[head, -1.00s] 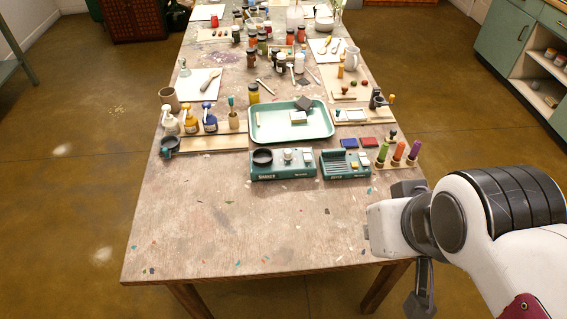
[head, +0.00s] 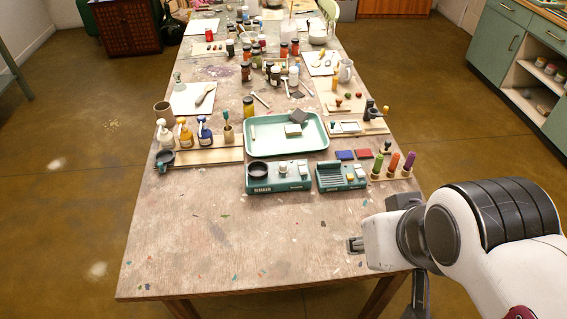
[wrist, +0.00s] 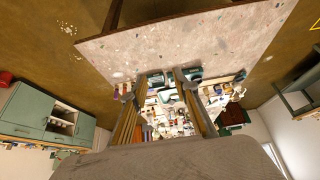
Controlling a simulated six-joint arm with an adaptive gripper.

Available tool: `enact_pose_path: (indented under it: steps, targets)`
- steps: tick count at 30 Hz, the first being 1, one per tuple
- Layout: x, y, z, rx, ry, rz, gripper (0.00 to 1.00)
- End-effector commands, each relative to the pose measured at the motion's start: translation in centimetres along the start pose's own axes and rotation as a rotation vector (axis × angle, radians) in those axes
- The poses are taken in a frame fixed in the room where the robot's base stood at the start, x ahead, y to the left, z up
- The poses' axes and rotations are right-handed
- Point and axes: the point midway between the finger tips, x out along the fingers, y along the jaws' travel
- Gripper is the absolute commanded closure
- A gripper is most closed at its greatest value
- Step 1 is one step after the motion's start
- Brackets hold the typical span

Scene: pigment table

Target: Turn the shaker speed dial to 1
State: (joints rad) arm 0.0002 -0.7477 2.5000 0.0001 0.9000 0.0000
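Two teal devices stand side by side beyond the bare front of the table in the head view. The left one (head: 279,187), seemingly the shaker, has a round dark cup (head: 257,169) on top and pale controls at its right. The right one (head: 342,186) has a ribbed top and pale controls. Their labels and any dial marks are too small to read surely. My gripper (head: 355,245) is over the front right of the table, nearer than both devices and apart from them. In the wrist view its two fingers (wrist: 160,78) are spread with nothing between them.
A teal tray (head: 322,145) lies behind the devices. A rack with coloured handles (head: 391,167) stands at the right, near red and blue pads. Pump bottles (head: 185,135) stand on a board at the left. The front of the table (head: 230,245) is clear.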

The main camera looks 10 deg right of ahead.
Motion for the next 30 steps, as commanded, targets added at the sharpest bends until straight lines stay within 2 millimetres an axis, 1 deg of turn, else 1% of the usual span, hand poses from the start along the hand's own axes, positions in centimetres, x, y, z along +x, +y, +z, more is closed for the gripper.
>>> enact_pose_path:
  steps: [5, 10, 14, 20, 30]
  targets:
    - [0.7, 0.0, 0.2, 0.001, -0.032, 0.001, 0.67]
    - [2.0, 0.1, 0.4, 0.002, -0.093, 0.001, 0.67]
    - [3.1, 0.1, 0.0, 0.004, -0.141, 0.001, 0.67]
    - [4.7, -0.1, -1.2, 0.014, -0.204, -0.007, 0.67]
    - [7.7, -0.7, -4.1, 0.076, -0.284, -0.022, 0.67]
